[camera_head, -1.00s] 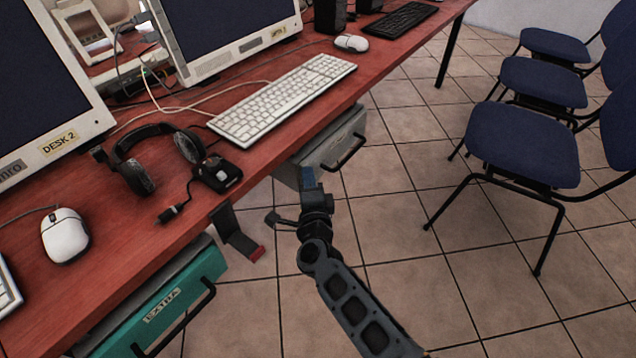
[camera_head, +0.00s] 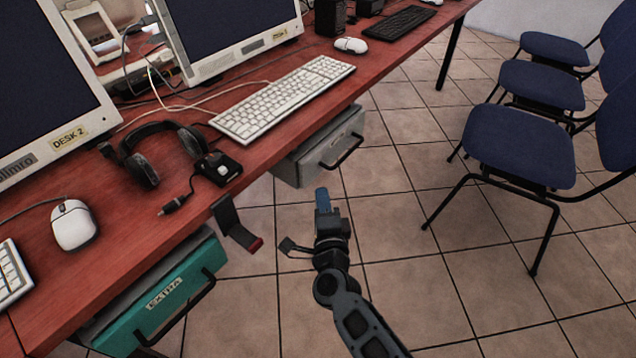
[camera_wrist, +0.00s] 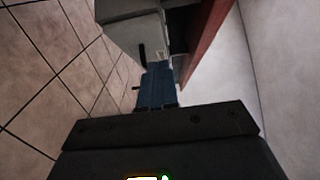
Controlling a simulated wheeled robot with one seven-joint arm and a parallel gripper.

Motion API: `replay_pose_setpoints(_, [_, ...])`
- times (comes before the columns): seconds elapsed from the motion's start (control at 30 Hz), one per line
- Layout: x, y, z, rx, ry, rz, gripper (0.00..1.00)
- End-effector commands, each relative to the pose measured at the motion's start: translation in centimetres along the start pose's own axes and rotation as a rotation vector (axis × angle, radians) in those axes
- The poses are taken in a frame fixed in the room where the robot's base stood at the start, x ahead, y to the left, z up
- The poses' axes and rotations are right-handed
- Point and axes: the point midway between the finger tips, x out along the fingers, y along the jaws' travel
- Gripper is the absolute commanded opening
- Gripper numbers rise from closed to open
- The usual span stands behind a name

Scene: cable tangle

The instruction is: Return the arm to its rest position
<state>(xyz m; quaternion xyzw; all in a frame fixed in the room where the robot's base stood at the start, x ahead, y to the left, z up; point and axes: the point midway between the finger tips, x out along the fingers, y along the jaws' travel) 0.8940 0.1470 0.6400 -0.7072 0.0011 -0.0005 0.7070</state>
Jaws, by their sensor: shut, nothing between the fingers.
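My gripper (camera_head: 322,198) is in front of the desk, over the tiled floor, to the right of the desk's front edge. Its blue fingers are together and hold nothing. The fingers also show in the wrist view (camera_wrist: 158,85), pointing toward a grey drawer unit. My arm reaches in from the bottom of the head view and is clear of the desk and chairs.
The red desk (camera_head: 130,265) carries monitors, keyboards, mice, a headset (camera_head: 145,160) and cables. A grey drawer (camera_head: 325,150) and a teal drawer (camera_head: 165,300) hang under it. A hook (camera_head: 235,225) hangs from the edge. Blue chairs (camera_head: 520,145) stand right; floor between is open.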

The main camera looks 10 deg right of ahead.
Motion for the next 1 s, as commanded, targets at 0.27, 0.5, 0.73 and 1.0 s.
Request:
replay_pose_setpoints(0.27, [-4.1,0.0,0.0,0.000,0.000,0.000,0.00])
replay_pose_setpoints(0.5, [-4.9,0.0,0.0,0.000,0.000,-0.001,0.00])
replay_pose_setpoints(0.73, [-6.1,0.1,-0.6,-0.028,0.000,0.002,0.00])
replay_pose_setpoints(1.0, [-15.9,-1.2,-4.8,-0.286,-0.015,0.012,0.00])
